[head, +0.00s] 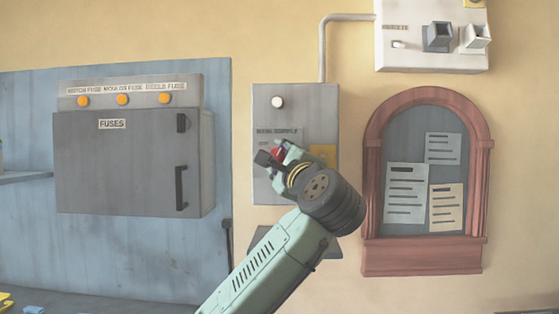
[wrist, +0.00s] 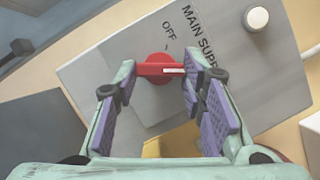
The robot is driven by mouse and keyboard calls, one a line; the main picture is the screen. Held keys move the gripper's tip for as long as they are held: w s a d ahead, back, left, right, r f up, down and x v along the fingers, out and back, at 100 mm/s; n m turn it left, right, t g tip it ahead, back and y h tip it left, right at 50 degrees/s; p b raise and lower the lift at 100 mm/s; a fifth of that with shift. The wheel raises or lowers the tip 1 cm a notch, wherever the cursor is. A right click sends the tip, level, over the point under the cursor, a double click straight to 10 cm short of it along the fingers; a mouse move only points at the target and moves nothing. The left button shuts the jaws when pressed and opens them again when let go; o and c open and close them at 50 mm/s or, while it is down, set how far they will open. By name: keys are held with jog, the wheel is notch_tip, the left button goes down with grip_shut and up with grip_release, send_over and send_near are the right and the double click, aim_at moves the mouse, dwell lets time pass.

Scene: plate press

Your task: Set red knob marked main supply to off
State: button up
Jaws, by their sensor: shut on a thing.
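The red knob (wrist: 157,67) sits on the grey main supply panel (wrist: 105,75), below the lettering MAIN SUPPLY and close to the word OFF in the wrist view. A white line marks one end of its bar. In the head view the red knob (head: 277,152) is mostly hidden by my gripper (head: 270,160). In the wrist view my gripper (wrist: 158,82) has its purple-padded fingers on both sides of the knob's bar, shut on it. The white line points to the right in that view, not at OFF.
A round white button (head: 277,102) is at the panel's top. The grey fuse box (head: 120,160) with a handle hangs to the left. An arched notice board (head: 370,190) hangs to the right, below a white switch box (head: 420,57). Bare wall lies between them.

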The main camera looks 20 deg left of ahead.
jog(key=n, duration=0.2)
jog(key=n+g+p, duration=0.1)
jog(key=n, duration=0.1)
jog(key=shift+d+r+g, duration=0.1)
jog(key=shift+r+g, duration=0.1)
jog(key=shift+g, duration=0.1)
jog(key=n+g+h+p, duration=0.1)
jog(key=n, duration=0.3)
jog(key=shift+r+p, duration=0.2)
jog(key=shift+p, duration=0.15)
jog(key=n+g+h+p, duration=0.1)
jog(key=n, duration=0.1)
jog(key=shift+r+n+h, duration=0.1)
jog(key=shift+n+h, duration=0.2)
jog(key=shift+n, duration=0.1)
jog(key=shift+a+n+h+p, duration=0.2)
jog(key=shift+n+h+p, duration=0.55)
jog(key=shift+n, duration=0.35)
jog(key=o, duration=1.2)
jog(key=shift+r, duration=0.1)
jog(key=shift+s, duration=0.1)
